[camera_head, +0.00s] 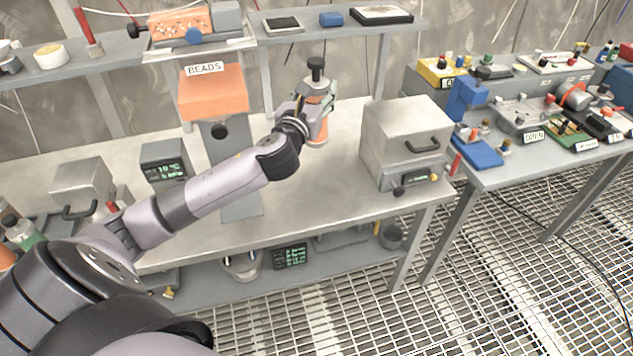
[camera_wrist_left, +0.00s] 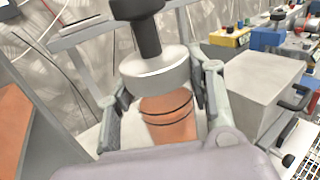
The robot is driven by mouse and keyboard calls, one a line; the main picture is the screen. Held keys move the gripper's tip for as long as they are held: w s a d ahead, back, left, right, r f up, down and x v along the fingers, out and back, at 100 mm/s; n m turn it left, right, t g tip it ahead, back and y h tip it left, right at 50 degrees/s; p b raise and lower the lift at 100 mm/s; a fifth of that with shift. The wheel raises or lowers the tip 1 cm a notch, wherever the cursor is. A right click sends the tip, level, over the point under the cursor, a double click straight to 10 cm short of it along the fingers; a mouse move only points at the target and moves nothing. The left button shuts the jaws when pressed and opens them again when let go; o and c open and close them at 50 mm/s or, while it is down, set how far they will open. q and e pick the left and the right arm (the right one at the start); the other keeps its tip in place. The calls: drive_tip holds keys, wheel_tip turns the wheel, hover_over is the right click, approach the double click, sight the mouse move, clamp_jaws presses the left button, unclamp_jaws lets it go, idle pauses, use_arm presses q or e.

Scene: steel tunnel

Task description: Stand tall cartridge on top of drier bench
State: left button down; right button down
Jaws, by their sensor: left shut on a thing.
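The tall cartridge (camera_wrist_left: 168,118) has an orange body with dark rings, a pale grey collar and a black knob on top. My left gripper (camera_wrist_left: 160,98) is shut around it below the collar, with one finger on each side. In the head view the cartridge (camera_head: 317,128) is upright in the left gripper (camera_head: 312,102), over the back of the bench (camera_head: 330,175). Its lower end is near the bench top; I cannot tell whether it touches. My right gripper is not in view.
The orange BEADS hopper (camera_head: 212,95) stands left of the cartridge, and a grey metal box oven (camera_head: 405,140) with a handle stands to its right. A raised shelf (camera_head: 345,35) runs behind. Bench top between hopper and oven is clear.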

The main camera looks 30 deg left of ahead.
use_arm(q)
wheel_tip(320, 180, down, 14)
drive_tip(key=shift+f+b, duration=0.15)
drive_tip(key=shift+b, duration=0.85)
wheel_tip(320, 180, down, 5)
drive_tip(key=shift+f+b, duration=0.1)
drive_tip(key=shift+b, duration=0.6)
drive_tip(key=c, duration=1.2)
unclamp_jaws()
drive_tip(key=shift+f, duration=0.1)
drive_tip(key=o, duration=0.4)
drive_tip(key=shift+o, duration=0.2)
